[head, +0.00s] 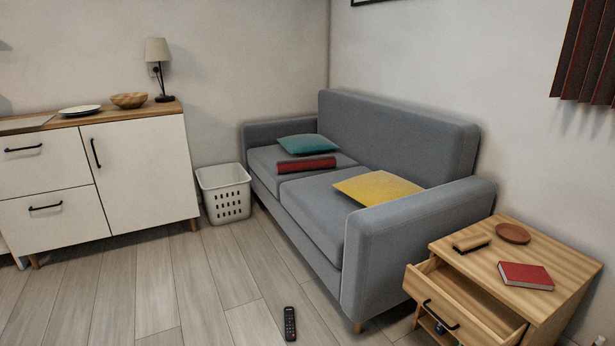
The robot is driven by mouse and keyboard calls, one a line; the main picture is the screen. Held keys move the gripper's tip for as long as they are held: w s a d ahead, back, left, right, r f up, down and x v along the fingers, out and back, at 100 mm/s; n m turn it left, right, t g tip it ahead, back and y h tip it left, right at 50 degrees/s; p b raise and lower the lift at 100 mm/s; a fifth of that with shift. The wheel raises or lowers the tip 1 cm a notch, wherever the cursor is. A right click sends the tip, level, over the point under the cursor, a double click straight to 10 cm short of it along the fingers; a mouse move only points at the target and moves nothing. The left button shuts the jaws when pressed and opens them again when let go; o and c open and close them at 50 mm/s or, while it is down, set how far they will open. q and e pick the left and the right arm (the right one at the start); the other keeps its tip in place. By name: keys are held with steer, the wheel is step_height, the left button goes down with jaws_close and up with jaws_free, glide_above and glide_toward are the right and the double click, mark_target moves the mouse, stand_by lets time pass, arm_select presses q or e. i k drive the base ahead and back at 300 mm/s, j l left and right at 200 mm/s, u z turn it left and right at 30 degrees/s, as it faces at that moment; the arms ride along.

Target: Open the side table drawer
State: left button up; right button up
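The wooden side table (562,262) stands at the lower right, beside the right arm of the grey sofa. Its drawer (459,306) is pulled out toward the lower left, and its inside shows as an empty-looking wooden tray. The drawer front bears a black bar handle (440,314). A red book (526,276), a brown round dish (513,233) and a small brush-like wooden object (471,243) lie on the table top. Neither of my grippers is in the head view.
A black remote (290,323) lies on the floor in front of the grey sofa (400,130). A white basket (225,193) stands between the sofa and the white cabinet (140,180). The wooden floor at the lower left is clear.

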mark_target(478, 291)
steer(key=i+l, duration=0.1)
steer(key=l, duration=0.25)
steer(key=i+l, duration=0.15)
steer(key=l, duration=0.2)
steer(key=i+l, duration=0.1)
steer(key=l, duration=0.25)
steer(key=i+l, duration=0.15)
steer(key=l, duration=0.25)
steer(key=i+l, duration=0.1)
steer(key=l, duration=0.25)
